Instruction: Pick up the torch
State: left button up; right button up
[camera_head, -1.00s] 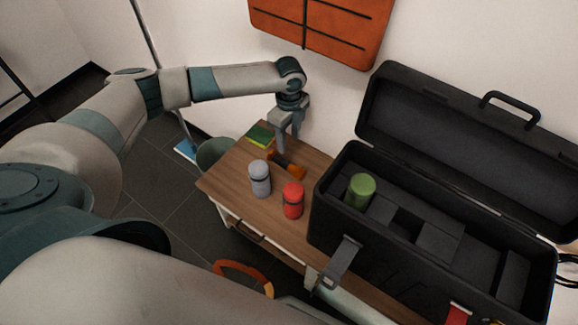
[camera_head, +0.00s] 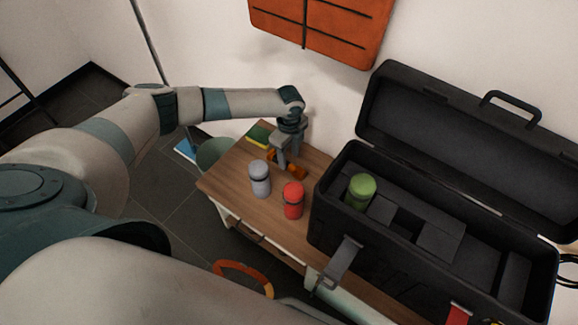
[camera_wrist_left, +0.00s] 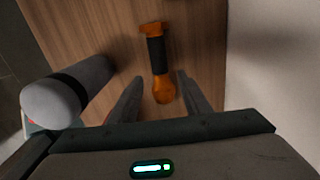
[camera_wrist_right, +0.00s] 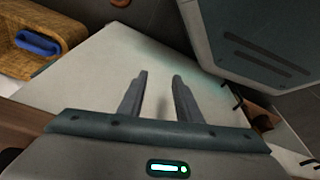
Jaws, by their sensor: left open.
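The torch (camera_head: 297,172), orange with a black middle, lies on the wooden table (camera_head: 235,180) near its back edge. In the left wrist view the torch (camera_wrist_left: 157,58) lies lengthwise, its rounded orange end nearest me. My left gripper (camera_head: 287,160) is open right over it and hides part of it in the head view. In the left wrist view the left fingers (camera_wrist_left: 160,77) stand one on each side of the torch, with gaps and no clear contact. My right gripper (camera_wrist_right: 160,75) is open and empty, away from the torch.
A grey canister (camera_head: 260,180) and a red canister (camera_head: 293,201) stand in front of the torch. A green-yellow block (camera_head: 259,135) lies at the back left. A large open black toolbox (camera_head: 335,190) holding a green canister (camera_head: 360,190) takes up the right side.

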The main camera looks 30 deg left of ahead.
aim_at(289, 164)
pick_arm(q)
notch_tip(289, 164, down, 4)
jog(key=shift+f, duration=0.55)
pick_arm(e)
jog(key=shift+w+r, duration=0.25)
jog(key=shift+w, duration=0.25)
jog(key=shift+s, duration=0.1)
pick_arm(q)
jog(key=c, duration=1)
grip_shut()
pick_arm(e)
jog(key=shift+s+f, duration=0.25)
jog(key=shift+s, duration=0.35)
